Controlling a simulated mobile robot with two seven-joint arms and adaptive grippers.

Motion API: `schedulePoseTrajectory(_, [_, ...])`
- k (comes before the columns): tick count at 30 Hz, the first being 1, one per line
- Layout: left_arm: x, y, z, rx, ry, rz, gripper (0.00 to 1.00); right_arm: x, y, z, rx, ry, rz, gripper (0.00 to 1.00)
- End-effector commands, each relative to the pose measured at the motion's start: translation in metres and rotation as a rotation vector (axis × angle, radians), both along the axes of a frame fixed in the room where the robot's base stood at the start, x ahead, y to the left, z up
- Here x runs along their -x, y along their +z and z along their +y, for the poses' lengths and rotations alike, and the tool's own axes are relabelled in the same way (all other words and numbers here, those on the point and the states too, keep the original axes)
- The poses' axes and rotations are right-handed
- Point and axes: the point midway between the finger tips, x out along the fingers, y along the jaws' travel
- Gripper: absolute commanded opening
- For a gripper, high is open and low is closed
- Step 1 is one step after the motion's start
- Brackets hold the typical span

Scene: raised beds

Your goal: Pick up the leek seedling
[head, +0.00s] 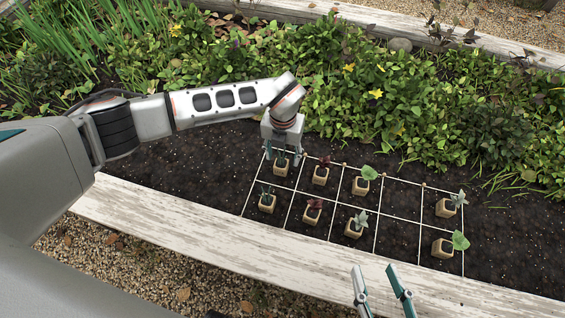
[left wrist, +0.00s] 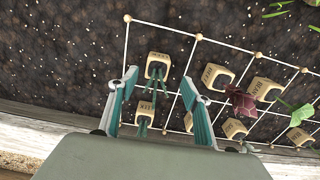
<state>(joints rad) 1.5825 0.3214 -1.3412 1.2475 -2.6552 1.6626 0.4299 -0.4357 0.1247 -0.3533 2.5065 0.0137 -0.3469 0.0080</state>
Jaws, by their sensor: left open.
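Two pale blocks with thin green leek seedlings stand in the left column of the string grid. The far leek seedling (head: 281,168) is directly below my left gripper (head: 283,155), whose fingers are apart. In the left wrist view this far leek block (left wrist: 158,66) lies between and just beyond the fingertips (left wrist: 159,78). The near leek seedling (head: 267,203) also shows there lower down between the fingers (left wrist: 145,108). I cannot tell whether a finger touches the far seedling. My right gripper (head: 375,268) is open and empty in front of the wooden edge.
Dark red beet seedlings (head: 321,175) stand close to the right of the leeks. Other seedling blocks (head: 361,186) fill further cells. Dense foliage (head: 400,110) lies behind, and a white plank (head: 220,235) edges the bed in front. Bare soil is left of the grid.

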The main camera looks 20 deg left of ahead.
Motion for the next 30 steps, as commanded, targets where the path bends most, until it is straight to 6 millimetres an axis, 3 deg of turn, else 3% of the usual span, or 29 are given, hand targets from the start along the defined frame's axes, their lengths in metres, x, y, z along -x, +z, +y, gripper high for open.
schedulePoseTrajectory(1, [0.004, -0.012, 0.000, 0.000, 0.000, 0.010, 0.49, 0.002, -0.005, 0.002, -0.016, -0.004, 0.011, 0.40])
schedulePoseTrajectory(12, [0.003, -0.060, 0.005, 0.002, 0.000, 0.014, 0.49, 0.016, -0.015, 0.035, -0.270, -0.078, 0.082, 0.40])
schedulePoseTrajectory(22, [-0.002, -0.059, 0.006, 0.002, -0.001, 0.001, 0.49, 0.015, -0.010, 0.040, -0.317, -0.093, 0.081, 0.40])
schedulePoseTrajectory(23, [-0.002, -0.059, 0.006, 0.002, -0.001, 0.001, 0.46, 0.015, -0.010, 0.040, -0.316, -0.093, 0.081, 0.40])
schedulePoseTrajectory(27, [-0.002, -0.059, 0.006, 0.002, -0.001, 0.001, 0.10, 0.015, -0.010, 0.039, -0.316, -0.093, 0.081, 0.40])
schedulePoseTrajectory(30, [-0.001, -0.059, 0.006, 0.002, -0.001, 0.002, 0.07, 0.014, -0.011, 0.039, -0.316, -0.093, 0.081, 0.40])
